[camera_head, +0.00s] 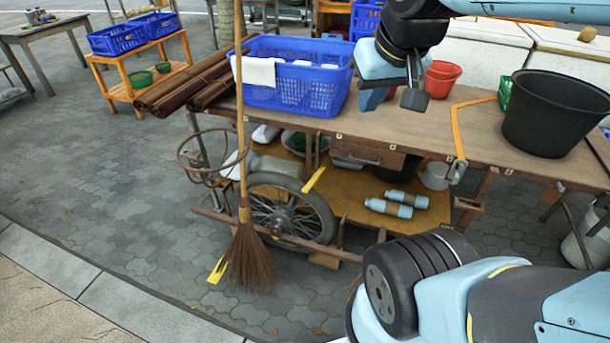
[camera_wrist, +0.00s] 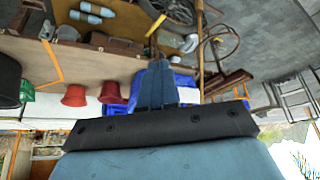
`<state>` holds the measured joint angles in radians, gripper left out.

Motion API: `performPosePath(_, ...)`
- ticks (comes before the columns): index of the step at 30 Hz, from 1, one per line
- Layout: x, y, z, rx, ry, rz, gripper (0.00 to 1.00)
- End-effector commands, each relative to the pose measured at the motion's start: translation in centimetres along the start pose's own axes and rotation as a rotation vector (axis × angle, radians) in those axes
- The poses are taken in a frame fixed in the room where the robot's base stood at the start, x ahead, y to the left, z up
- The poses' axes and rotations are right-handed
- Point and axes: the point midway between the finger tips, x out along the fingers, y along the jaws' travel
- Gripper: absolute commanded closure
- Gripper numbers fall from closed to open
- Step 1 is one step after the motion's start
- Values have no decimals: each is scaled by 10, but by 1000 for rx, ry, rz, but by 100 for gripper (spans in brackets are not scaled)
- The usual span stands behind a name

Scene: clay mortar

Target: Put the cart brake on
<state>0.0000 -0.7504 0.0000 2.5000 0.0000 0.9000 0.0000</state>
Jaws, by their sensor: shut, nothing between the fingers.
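The wooden cart (camera_head: 440,128) stands on grey paving, with its spoked wheel (camera_head: 292,208) below the left part of its top. A yellow-ended bar (camera_head: 314,180) sticks up by the wheel's upper right. Another yellow piece (camera_head: 216,270) shows low at the wheel's left, partly behind the broom; I cannot tell whether the two join or which is the brake. My gripper (camera_head: 372,102) is shut and empty above the cart top, right of the blue basket and well away from the wheel. Its closed blue fingers (camera_wrist: 156,68) show in the wrist view, where the wheel (camera_wrist: 180,10) is at the top edge.
A broom (camera_head: 250,255) leans upright in front of the wheel. A blue basket (camera_head: 290,90), red pots (camera_head: 441,80) and a black bucket (camera_head: 550,115) stand on the cart top. Light-blue bottles (camera_head: 388,208) lie on the lower shelf. Paving at the left front is clear.

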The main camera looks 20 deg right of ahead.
Motion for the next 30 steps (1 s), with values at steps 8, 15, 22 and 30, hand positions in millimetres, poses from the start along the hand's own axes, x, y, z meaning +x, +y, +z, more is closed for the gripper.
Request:
performPosePath(8,4,-1,-6,2,-6,-7,100)
performPosePath(15,35,4,-43,18,-35,-52,100)
performPosePath(22,84,-4,-86,53,-65,-92,100)
performPosePath(30,153,-11,-126,101,-100,-117,100)
